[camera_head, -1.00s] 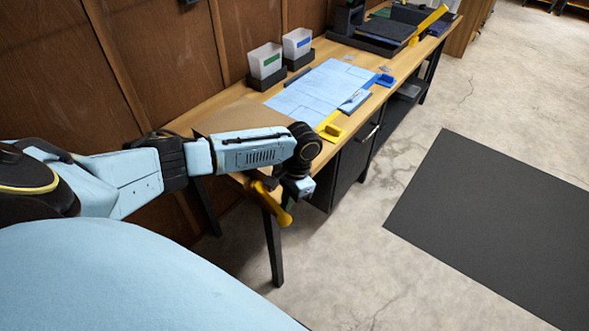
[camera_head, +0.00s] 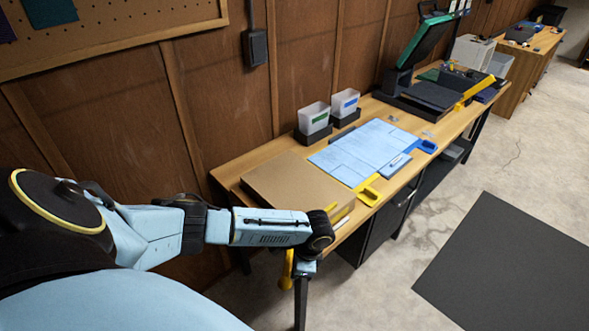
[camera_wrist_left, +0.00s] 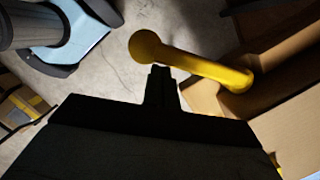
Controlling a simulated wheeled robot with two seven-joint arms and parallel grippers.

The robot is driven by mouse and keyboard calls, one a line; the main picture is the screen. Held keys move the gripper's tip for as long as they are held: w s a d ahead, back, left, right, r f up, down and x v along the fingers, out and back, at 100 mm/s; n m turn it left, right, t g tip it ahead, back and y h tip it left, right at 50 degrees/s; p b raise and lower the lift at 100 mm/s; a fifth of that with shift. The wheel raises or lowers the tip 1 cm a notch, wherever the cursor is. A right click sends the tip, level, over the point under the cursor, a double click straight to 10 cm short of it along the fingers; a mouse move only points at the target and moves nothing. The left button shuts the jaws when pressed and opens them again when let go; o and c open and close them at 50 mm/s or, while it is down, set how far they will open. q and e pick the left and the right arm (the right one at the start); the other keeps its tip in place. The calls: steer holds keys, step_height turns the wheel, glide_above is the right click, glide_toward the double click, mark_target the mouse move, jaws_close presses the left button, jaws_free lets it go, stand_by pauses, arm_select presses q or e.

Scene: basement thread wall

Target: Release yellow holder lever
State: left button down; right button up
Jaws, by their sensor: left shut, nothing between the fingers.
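A yellow lever with a round knob (camera_wrist_left: 190,66) crosses the upper middle of the left wrist view, and its other end is at the brown boards on the right. In the head view the yellow lever (camera_head: 287,270) hangs below the near end of the bench, partly behind my arm. My left gripper (camera_wrist_left: 161,70) is shut and empty. Its fingertips appear just below the lever, close to the knob; I cannot tell whether they touch. A yellow holder piece (camera_head: 369,195) sits at the bench's front edge beside a light blue sheet (camera_head: 365,150). My right gripper is not in view.
A brown board (camera_head: 290,180) lies on the near end of the wooden bench (camera_head: 232,172). Two white bins (camera_head: 313,117) stand at the back. A press with a raised lid (camera_head: 425,50) stands farther along. The floor (camera_head: 430,200) in front is clear, with a dark mat (camera_head: 510,270).

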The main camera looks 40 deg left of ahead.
arm_select(q)
steer(key=shift+a, duration=0.1)
stand_by(0.5)
steer(key=w+d+r+p, duration=0.1)
steer(key=w+d+r, duration=0.2)
steer(key=r, duration=0.6)
steer(key=shift+w+d+r, duration=0.3)
steer(key=shift+d+r, duration=0.1)
steer(key=shift+d, duration=0.8)
steer(key=shift+d, duration=0.1)
